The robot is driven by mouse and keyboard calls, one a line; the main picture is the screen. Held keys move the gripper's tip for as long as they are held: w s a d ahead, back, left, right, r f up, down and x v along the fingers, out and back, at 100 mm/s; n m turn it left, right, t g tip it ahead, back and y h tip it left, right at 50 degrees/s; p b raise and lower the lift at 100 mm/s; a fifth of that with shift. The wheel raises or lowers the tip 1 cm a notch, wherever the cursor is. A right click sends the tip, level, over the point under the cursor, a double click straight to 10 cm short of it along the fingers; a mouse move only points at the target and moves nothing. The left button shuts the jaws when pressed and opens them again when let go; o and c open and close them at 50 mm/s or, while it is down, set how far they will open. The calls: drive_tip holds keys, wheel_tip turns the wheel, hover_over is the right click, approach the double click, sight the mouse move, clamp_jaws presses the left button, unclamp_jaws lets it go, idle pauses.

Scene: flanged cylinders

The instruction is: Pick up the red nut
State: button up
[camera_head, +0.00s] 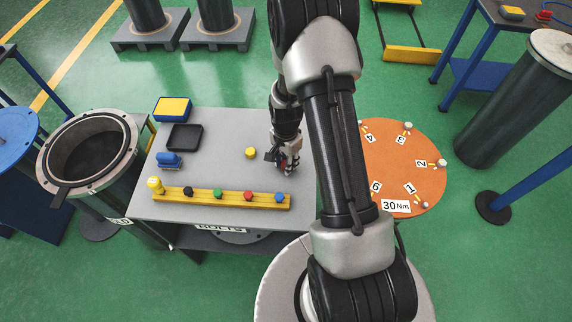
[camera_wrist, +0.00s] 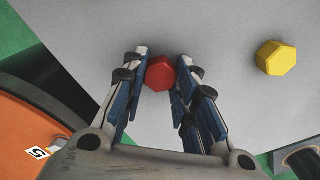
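The red nut (camera_wrist: 160,72) is a hexagonal piece on the grey table top. In the wrist view it lies between the tips of my gripper (camera_wrist: 163,68), with a finger close on either side. The fingers stand apart, and I see no clear grip on the nut. In the head view my gripper (camera_head: 286,165) points down low over the right part of the table, and it largely hides the nut there.
A yellow nut (camera_head: 251,153) lies left of my gripper in the head view and at the right in the wrist view (camera_wrist: 276,58). A yellow rail (camera_head: 222,198) with several coloured pieces runs along the near edge. A black tray (camera_head: 185,137) is at the left. An orange disc (camera_head: 405,160) stands to the right.

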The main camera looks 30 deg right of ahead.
drive_tip(key=c, duration=0.4)
drive_tip(key=shift+r+p, duration=1.4)
drive_tip(key=shift+r, duration=0.65)
drive_tip(key=shift+c, duration=0.2)
